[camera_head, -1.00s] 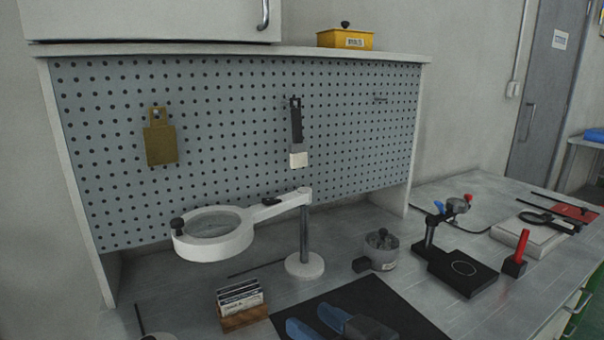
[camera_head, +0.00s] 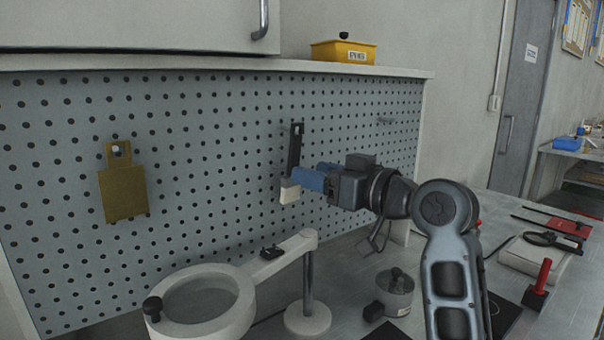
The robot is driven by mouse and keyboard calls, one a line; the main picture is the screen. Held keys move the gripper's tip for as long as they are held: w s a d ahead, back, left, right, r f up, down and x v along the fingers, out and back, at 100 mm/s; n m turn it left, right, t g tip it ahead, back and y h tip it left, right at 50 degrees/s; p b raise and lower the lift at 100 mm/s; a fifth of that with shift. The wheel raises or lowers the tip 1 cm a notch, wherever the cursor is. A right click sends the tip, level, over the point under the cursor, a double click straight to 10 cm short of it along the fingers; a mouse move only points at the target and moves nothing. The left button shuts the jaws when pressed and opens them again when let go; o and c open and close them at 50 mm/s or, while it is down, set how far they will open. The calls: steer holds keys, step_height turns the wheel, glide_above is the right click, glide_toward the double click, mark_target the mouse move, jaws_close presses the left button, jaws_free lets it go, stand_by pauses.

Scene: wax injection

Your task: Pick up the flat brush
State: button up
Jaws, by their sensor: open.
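The flat brush hangs upright on the pegboard, with its dark handle (camera_head: 295,146) at the top and its pale bristle end (camera_head: 289,191) at the bottom. My gripper (camera_head: 297,178) has blue fingers and points left, with its tips at the lower part of the brush, just above the bristles. The fingers are open. They hide part of the brush's right side and middle. I cannot tell whether they touch the brush or whether it lies between them.
A brass-coloured plate (camera_head: 124,188) hangs on the pegboard (camera_head: 215,135) at left. A white ring magnifier (camera_head: 235,320) on a post stands below the brush. A lidded pot (camera_head: 397,291) stands below my arm. A yellow box (camera_head: 343,53) sits on the shelf above.

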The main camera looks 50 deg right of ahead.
mark_target(295, 164)
steer(key=w, duration=0.2)
steer(key=w+p, duration=0.1)
steer(key=w, duration=0.1)
steer(key=w+d, duration=0.1)
steer(key=w, duration=0.1)
steer(key=shift+w+d+r, duration=0.1)
steer(key=shift+w+r, duration=0.05)
steer(key=shift+w, duration=0.2)
jaws_close()
stand_by(0.3)
steer(key=shift+r, duration=0.1)
